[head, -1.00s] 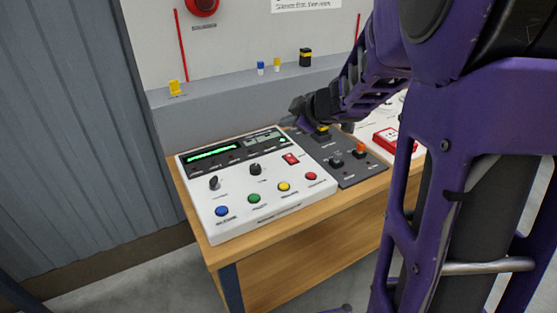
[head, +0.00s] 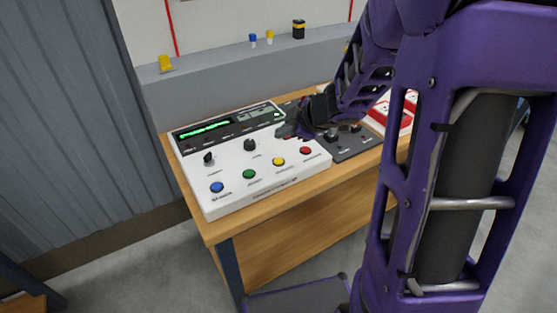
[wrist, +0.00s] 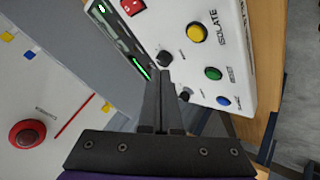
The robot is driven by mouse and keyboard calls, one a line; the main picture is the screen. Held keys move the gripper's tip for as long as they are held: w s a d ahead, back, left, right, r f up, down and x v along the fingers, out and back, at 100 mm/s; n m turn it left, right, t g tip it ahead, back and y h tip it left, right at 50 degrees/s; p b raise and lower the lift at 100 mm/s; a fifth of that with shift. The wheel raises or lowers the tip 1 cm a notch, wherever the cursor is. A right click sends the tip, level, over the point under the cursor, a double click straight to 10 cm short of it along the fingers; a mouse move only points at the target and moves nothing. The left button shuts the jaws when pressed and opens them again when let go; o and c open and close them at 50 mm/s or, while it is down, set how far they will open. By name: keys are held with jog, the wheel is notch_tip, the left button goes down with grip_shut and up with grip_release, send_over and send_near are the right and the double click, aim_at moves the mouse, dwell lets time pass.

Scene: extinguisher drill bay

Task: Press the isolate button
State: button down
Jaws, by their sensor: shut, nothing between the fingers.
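The isolate button is the yellow round button (wrist: 196,33) with "ISOLATE" printed beside it in the wrist view. It also shows in the head view as the yellow button (head: 278,161) in the front row of the white control panel (head: 215,202), between the green button (head: 249,174) and the red button (head: 305,150). My gripper (head: 282,132) is over the back right part of the panel, behind the yellow button and apart from it. In the wrist view its fingers (wrist: 164,73) are together and empty. The gripper hides the panel's red rocker switch in the head view.
A blue button (head: 217,187) and two black knobs (head: 209,159) (head: 249,145) are on the same panel. A dark panel (head: 352,147) and a red-and-white box (head: 390,118) stand to the right on the wooden table (head: 225,229). A grey ledge (head: 205,90) runs behind.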

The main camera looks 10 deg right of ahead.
jog(key=b, duration=0.3)
send_over(282, 162)
notch_tip(282, 162, down, 4)
jog(key=shift+f, duration=0.1)
jog(key=shift+f+b, duration=0.8)
jog(key=shift+f, duration=0.2)
dwell(1.0)
jog(key=shift+f, duration=0.4)
jog(key=shift+f+b, duration=0.4)
jog(key=shift+f, duration=0.05)
dwell(0.5)
jog(key=shift+r, duration=0.15)
jog(key=shift+r+p, duration=0.75)
jog(key=shift+p, duration=0.35)
